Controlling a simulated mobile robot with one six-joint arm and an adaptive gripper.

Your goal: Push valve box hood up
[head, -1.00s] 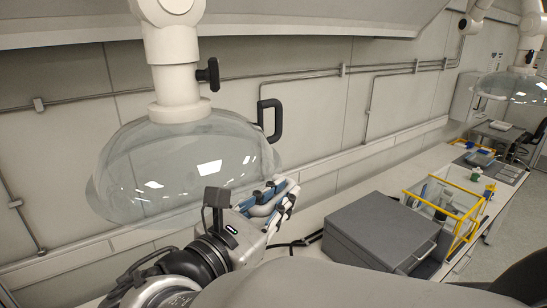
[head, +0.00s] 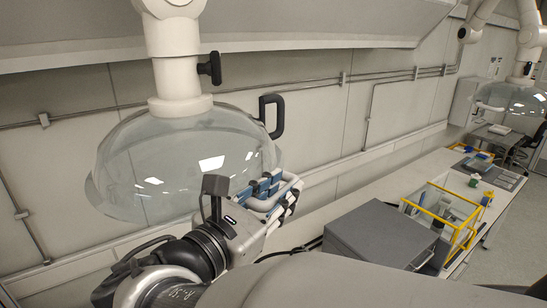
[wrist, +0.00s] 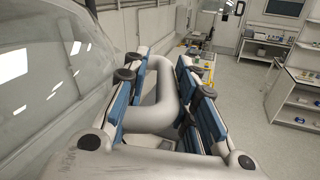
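A clear dome hood (head: 190,165) hangs from a jointed white arm (head: 175,60) in the left half of the head view. A black loop handle (head: 271,116) sits on its right side. It also fills the left of the wrist view (wrist: 45,85). My gripper (head: 276,190) is beside the dome's lower right. In the wrist view, my gripper's two blue-padded fingers (wrist: 168,95) lie either side of a bent grey tube (wrist: 163,115). I cannot tell whether they press on it. The tube bends like a handle on the dome's side; its attachment is hidden.
A dark grey box (head: 375,237) stands on the white bench right of my gripper. A yellow-framed enclosure (head: 455,222) is behind it. Another clear hood (head: 515,97) hangs at the far right. The wall with pipes (head: 300,90) runs behind the dome.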

